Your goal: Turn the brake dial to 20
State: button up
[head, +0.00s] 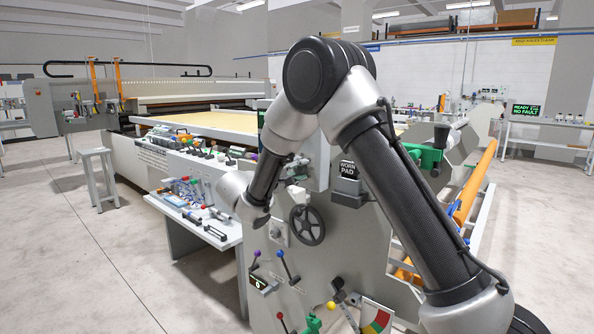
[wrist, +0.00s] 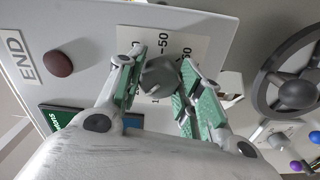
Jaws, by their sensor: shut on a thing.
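The brake dial is a dark grey faceted knob (wrist: 158,77) in the wrist view, set on a pale scale plate (wrist: 155,35). The figure 50 is readable on the plate, and other figures are partly covered. My gripper (wrist: 161,72) has its green-padded fingers on both sides of the knob, shut on it. I cannot make out the pointer or the exact setting. In the head view my wrist is low beside the machine's end panel, and the fingers and their grip are not clear there.
A dark handwheel (wrist: 290,85) is close on the right in the wrist view; it also shows in the head view (head: 307,225). A red-brown button (wrist: 58,63) and an END label (wrist: 29,57) are on the left. A side table with tools (head: 215,232) stands left of the panel.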

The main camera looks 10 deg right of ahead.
jog(key=shift+f+m, duration=0.1)
jog(key=shift+m, duration=0.4)
jog(key=o, duration=1)
jog(key=shift+o, duration=0.2)
jog(key=v, duration=1.2)
